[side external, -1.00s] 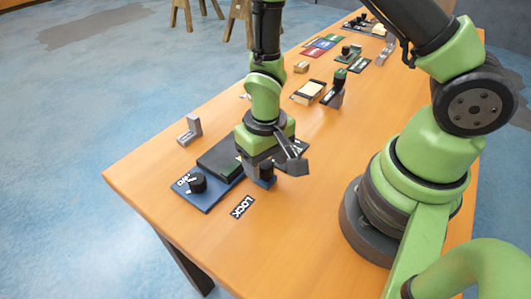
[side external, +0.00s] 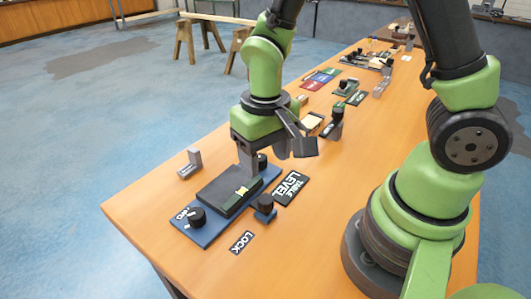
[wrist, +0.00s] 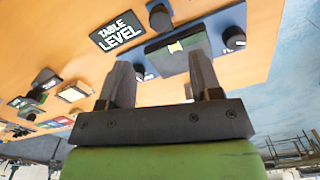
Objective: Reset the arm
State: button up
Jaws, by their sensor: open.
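My gripper (side external: 250,158) is open and empty, raised above the rear part of the blue level panel in the side view. In the wrist view its two fingers (wrist: 160,85) stand apart with nothing between them. The blue panel (side external: 196,236) lies on the wooden table (side external: 300,245). It carries a dark block with a yellow-green vial (side external: 242,191) and black knobs, one at the front left (side external: 197,217). The panel also shows in the wrist view (wrist: 222,22), beyond the fingers. A finger partly covers it there.
A "TABLE LEVEL" plate (side external: 291,188) and a "LOCK" plate (side external: 242,242) lie near the panel. A small grey bracket (side external: 191,164) stands to the left. Red, blue and green plates (side external: 318,79) and other fixtures line the far table.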

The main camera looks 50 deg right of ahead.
jog(key=s+d+r+t+y, duration=0.1)
jog(key=s+r+t, duration=0.2)
jog(key=r, duration=0.6)
jog(key=s+d+r+t+y, duration=0.1)
jog(key=s+r+t, duration=0.3)
jog(key=s+r, duration=0.2)
notch_tip(320, 180, up, 3)
jog(key=shift+s+d+f+m, duration=0.15)
jog(key=shift+s+m, duration=0.1)
jog(key=shift+m, duration=0.15)
